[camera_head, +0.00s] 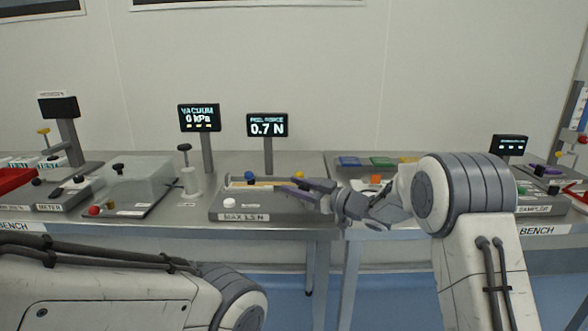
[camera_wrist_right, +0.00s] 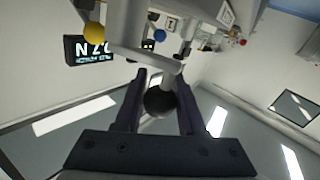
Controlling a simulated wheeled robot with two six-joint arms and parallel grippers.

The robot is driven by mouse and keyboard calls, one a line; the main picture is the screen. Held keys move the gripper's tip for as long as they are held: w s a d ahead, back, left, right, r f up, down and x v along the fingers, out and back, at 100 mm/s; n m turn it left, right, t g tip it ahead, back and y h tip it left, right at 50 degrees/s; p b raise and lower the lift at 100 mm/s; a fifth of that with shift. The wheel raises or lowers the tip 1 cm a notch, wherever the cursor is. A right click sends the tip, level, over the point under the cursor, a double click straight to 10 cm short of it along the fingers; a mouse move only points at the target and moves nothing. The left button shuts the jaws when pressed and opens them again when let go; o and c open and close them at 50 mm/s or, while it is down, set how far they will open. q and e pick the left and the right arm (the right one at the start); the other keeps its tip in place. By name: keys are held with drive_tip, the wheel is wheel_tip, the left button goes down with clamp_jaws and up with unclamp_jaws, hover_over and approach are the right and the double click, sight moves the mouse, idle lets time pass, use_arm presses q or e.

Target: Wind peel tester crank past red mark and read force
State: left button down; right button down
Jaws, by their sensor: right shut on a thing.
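The peel tester (camera_head: 270,214) is a low grey unit on the bench, with a front label that seems to read MAX 3.5 N. My right gripper (camera_head: 302,187) reaches in from the right over the tester's right end. In the right wrist view its fingers (camera_wrist_right: 161,86) are shut around a dark round crank knob (camera_wrist_right: 160,102) on a grey shaft. The gripper hides the knob in the head view. I cannot make out a red mark. My left gripper is out of view.
A blue knob (camera_head: 249,175), a yellow knob (camera_head: 299,174) and a white button (camera_head: 229,203) are on the tester. Left of it stand a vacuum display (camera_head: 199,118) reading 0 kPa and a clear-lidded box (camera_head: 135,182). Coloured pads (camera_head: 383,161) lie to the right.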

drive_tip(key=shift+s+d+r+n+g+y+p, duration=0.1)
drive_tip(key=shift+s+d+n+g+y+p, duration=0.1)
drive_tip(key=shift+n+g+y+p, duration=0.45)
drive_tip(key=shift+s+d+n+g+y+p, duration=0.1)
drive_tip(key=shift+s+n+g+y+p, duration=0.1)
drive_tip(key=shift+n+g+p, duration=0.7)
drive_tip(key=shift+s+d+r+n+g+y+p, duration=0.15)
drive_tip(key=shift+n+g+y+p, duration=0.25)
drive_tip(key=shift+g, duration=0.75)
drive_tip(key=shift+f, duration=0.1)
drive_tip(key=c, duration=0.5)
unclamp_jaws()
drive_tip(key=b+v, duration=0.1)
drive_tip(key=v, duration=0.9)
drive_tip(key=shift+d+f, duration=0.1)
drive_tip(key=shift+d, duration=0.1)
